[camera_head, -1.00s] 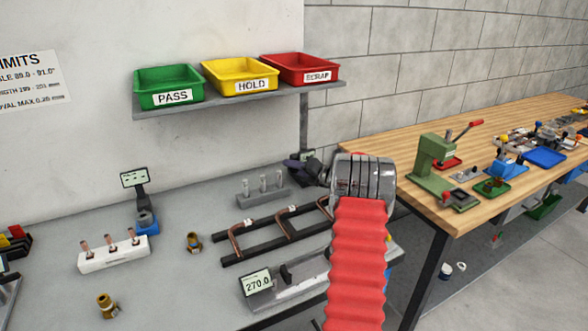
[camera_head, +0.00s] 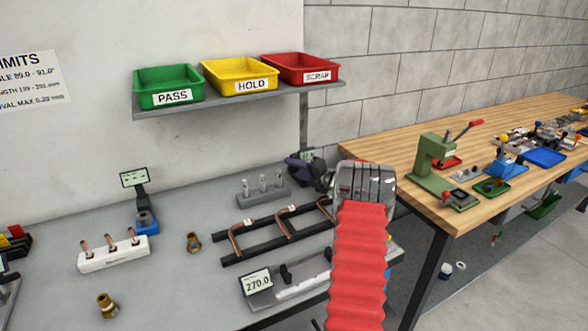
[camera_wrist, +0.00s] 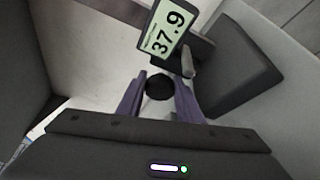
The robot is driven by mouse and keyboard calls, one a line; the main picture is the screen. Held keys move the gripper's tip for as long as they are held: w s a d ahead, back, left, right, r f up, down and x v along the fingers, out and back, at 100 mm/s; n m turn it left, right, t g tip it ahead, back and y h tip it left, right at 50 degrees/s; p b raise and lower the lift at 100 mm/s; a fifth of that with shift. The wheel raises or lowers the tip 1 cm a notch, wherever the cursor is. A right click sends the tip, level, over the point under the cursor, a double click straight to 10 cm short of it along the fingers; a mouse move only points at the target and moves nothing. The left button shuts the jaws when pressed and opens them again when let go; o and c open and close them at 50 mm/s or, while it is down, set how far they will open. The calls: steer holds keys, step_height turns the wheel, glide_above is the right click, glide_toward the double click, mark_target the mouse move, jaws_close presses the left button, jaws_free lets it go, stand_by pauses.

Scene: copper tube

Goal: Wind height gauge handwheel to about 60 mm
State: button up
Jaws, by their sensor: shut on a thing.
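The height gauge's display (camera_wrist: 168,32) reads 37.9 in the wrist view. A dark round knob, the handwheel (camera_wrist: 159,87), sits between the two purple fingers of my gripper (camera_wrist: 160,100). The fingers are shut on it. In the head view my gripper (camera_head: 303,171) is at the back right of the grey bench, and part of the gauge's display (camera_head: 308,154) shows just behind it. My red-sleeved arm and the gripper hide most of the gauge and the handwheel there.
A rack with bent copper tubes (camera_head: 228,258) and a length gauge reading 270.0 (camera_head: 256,283) lie on the grey bench (camera_head: 190,295). A block with grey pins (camera_head: 262,197) stands left of my gripper. Green, yellow and red trays sit on a shelf (camera_head: 240,96) above. A wooden bench (camera_head: 400,170) is at right.

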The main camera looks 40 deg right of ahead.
steer(key=o, duration=0.7)
steer(key=shift+s+d+f, duration=0.1)
steer(key=shift+d+f, duration=0.05)
steer(key=shift+d, duration=0.05)
steer(key=o, duration=0.3)
steer(key=shift+a, duration=0.1)
